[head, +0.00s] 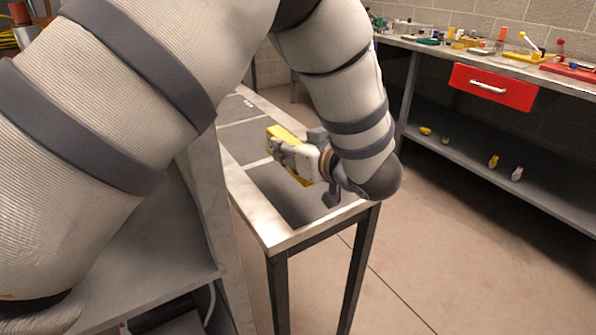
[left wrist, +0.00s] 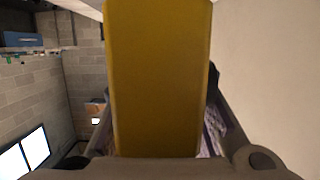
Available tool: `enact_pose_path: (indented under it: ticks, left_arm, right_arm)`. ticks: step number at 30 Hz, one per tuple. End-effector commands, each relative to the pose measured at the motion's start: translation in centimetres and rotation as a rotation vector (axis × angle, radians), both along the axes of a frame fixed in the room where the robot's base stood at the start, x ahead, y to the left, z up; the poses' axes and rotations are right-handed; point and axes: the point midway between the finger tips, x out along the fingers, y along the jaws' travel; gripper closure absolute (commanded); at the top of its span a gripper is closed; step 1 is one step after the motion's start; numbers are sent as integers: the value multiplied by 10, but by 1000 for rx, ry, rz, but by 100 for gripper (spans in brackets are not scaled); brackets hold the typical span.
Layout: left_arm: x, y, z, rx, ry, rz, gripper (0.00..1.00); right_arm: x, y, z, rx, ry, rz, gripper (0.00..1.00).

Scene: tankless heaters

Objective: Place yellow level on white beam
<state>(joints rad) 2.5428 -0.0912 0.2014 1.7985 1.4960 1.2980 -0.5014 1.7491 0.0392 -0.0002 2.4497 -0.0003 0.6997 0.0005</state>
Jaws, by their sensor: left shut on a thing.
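The yellow level (head: 284,132) is in my left gripper (head: 287,156), above a narrow table with dark grey panels. My left gripper is shut on the level, and its fingers and wrist hide part of it. In the left wrist view the yellow level (left wrist: 158,80) is large and upright in the middle, between the fingers. A pale whitish beam (head: 272,236) forms the rim of the table, below the gripper. I cannot tell how far the level is above the table. My right gripper is not in view.
A dark clamp-like object (head: 331,195) stands at the table's right edge, close to my left wrist. A workbench with a red drawer (head: 492,87) and several small tools stands at the right. A grey shelf unit (head: 150,262) is at the lower left. The floor between is clear.

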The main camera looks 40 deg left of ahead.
Motion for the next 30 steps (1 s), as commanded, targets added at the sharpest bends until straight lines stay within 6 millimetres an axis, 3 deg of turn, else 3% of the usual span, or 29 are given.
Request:
enact_pose_path:
  ticks: [1, 8, 13, 24, 25, 27, 30]
  left_arm:
    - [8, 4, -19, 0, 11, 1, 100]
    - [26, 12, -36, 1, 0, 0, 100]
    - [30, 14, -67, 2, 4, -1, 100]
    - [30, 14, -72, 1, -3, -1, 100]
    - [30, 13, -73, 0, -3, -1, 70]
    - [30, 13, -72, 0, -4, -1, 54]
    - [30, 13, -72, 0, -4, -1, 52]
  right_arm:
    - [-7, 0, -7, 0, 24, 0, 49]
    - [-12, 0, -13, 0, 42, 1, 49]
    - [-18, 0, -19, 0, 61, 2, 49]
    - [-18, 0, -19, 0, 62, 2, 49]
    - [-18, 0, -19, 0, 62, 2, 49]
    - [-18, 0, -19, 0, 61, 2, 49]
    - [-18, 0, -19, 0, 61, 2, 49]
